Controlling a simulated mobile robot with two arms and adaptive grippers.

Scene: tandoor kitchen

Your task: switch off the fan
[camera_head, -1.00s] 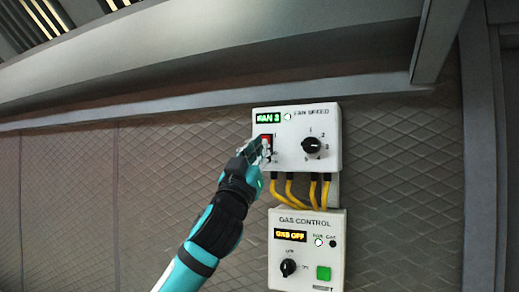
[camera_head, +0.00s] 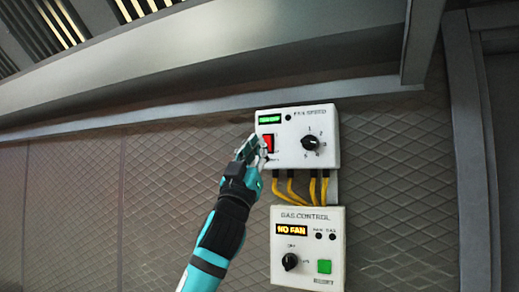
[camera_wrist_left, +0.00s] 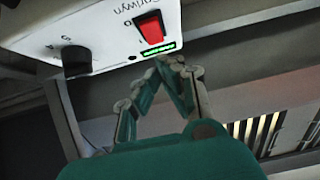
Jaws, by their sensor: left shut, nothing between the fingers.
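The white fan speed box (camera_head: 322,155) is on the wall. It has a red rocker switch (camera_head: 268,143), a green display (camera_head: 270,119) and a black knob (camera_head: 310,143). The lamp beside the display is dark, and I cannot read the display. In the left wrist view the red switch (camera_wrist_left: 151,30) is in clear sight near a green display strip (camera_wrist_left: 157,51). My left gripper (camera_head: 261,150) is shut and empty, just beside the switch at its left; it also shows in the left wrist view (camera_wrist_left: 175,64), seemingly apart from the switch. My right gripper is not in view.
Below, a white gas control box (camera_head: 327,215) shows "NO FAN" and has a black knob (camera_head: 290,261) and a green button (camera_head: 324,266). Yellow cables (camera_head: 314,190) run between the boxes. A metal hood edge (camera_head: 200,113) lies above.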

